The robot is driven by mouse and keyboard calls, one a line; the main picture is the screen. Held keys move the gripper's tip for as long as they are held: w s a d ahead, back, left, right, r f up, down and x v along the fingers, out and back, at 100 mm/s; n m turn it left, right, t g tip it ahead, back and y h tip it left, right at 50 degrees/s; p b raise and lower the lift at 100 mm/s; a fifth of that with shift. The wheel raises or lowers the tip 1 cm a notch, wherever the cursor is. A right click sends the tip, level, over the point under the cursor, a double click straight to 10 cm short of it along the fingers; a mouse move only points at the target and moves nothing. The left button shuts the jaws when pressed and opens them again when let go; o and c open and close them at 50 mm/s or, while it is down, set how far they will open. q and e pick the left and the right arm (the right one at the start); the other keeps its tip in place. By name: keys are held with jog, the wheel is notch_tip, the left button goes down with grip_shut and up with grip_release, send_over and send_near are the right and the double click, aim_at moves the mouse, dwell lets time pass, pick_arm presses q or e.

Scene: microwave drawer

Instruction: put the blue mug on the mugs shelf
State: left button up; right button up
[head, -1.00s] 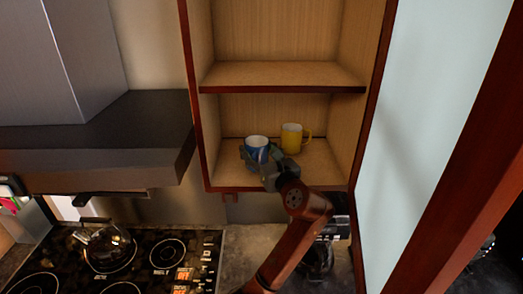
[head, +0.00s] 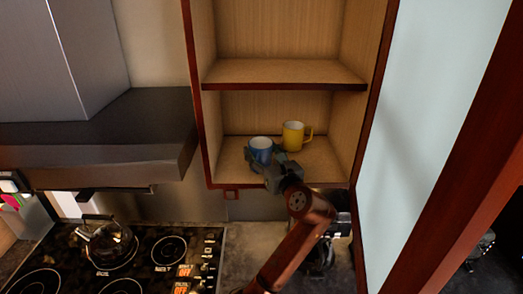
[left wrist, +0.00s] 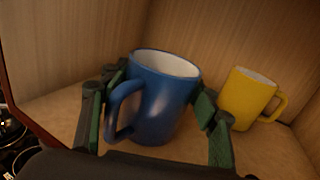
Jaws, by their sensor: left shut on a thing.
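The blue mug (head: 261,148) is upright in the lower compartment of the open cupboard, over the lower shelf (head: 320,172). My left gripper (head: 261,164) reaches in from the front and is shut on the blue mug. In the left wrist view the fingers stand on both sides of the blue mug (left wrist: 160,105), with its handle toward the left finger. Whether the mug's base touches the shelf is hard to tell. A yellow mug (head: 292,136) stands upright behind and to the right; it also shows in the left wrist view (left wrist: 246,98). My right gripper is out of view.
The upper shelf (head: 285,73) is empty and lies above the mugs. The cupboard's pale open door (head: 430,110) is at the right. A range hood (head: 95,135) juts out at the left, above a stove (head: 130,262) with a glass kettle (head: 105,240).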

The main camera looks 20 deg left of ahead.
pick_arm(q)
jog(key=o, duration=1.7)
jog(key=shift+f, duration=0.1)
jog(key=shift+s, duration=0.1)
jog(key=v, duration=0.7)
jog(key=shift+s+d, duration=0.1)
jog(key=shift+d, duration=0.05)
notch_tip(320, 180, up, 10)
jog(key=p, duration=0.9)
jog(key=shift+s+f, duration=0.15)
jog(key=shift+p, duration=0.3)
